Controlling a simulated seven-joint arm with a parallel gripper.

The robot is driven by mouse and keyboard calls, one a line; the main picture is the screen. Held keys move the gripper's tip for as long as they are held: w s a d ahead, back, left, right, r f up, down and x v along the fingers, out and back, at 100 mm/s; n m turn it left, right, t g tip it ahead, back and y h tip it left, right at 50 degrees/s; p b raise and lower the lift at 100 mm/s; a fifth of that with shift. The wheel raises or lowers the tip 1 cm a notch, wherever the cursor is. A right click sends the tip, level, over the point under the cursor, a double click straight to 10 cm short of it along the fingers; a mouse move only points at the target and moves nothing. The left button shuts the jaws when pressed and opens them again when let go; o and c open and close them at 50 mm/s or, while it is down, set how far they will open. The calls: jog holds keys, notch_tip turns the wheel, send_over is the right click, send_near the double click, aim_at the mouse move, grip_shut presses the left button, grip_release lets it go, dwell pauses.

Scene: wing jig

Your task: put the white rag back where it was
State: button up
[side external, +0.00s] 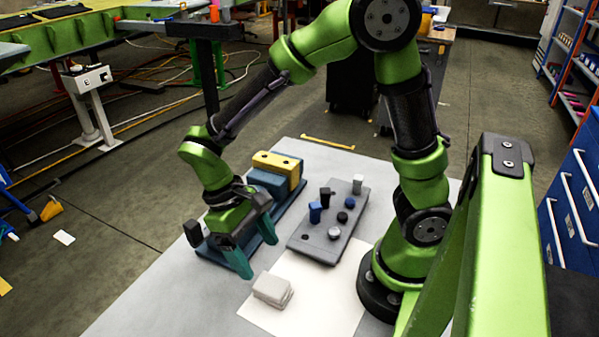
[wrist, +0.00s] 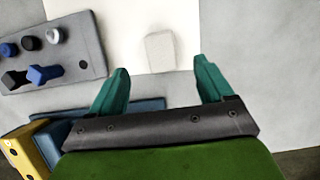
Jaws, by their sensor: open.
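The white rag (side external: 272,290) is a small folded pad lying on a white sheet (side external: 318,310), near the sheet's edge. In the wrist view the rag (wrist: 160,48) shows pale against the sheet (wrist: 105,40), just beyond the fingertips and between their lines. My gripper (side external: 257,256) has teal fingers that are open and empty. It is apart from the rag, beside it and above the table. In the wrist view both fingers of my gripper (wrist: 160,68) are spread with nothing between them.
A grey tray (side external: 310,245) holds several black, blue and grey pegs. A blue base (side external: 213,257) carries a yellow block (side external: 277,163) and a blue block (side external: 268,183), close to my gripper. The light grey tabletop (side external: 150,310) is clear at the front left.

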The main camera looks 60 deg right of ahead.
jog(key=d+r+m+t+y, duration=0.1)
jog(key=d+r+m+t, duration=0.1)
jog(key=d+r+t, duration=0.2)
jog(key=s+d+r+m+t+y, duration=0.1)
jog(key=d+r+m+t, duration=0.1)
jog(key=d+r+t, duration=0.2)
notch_tip(320, 180, up, 7)
jog(key=t, duration=0.3)
jog(key=shift+s+d+t, duration=0.2)
jog(key=shift+d+t, duration=0.2)
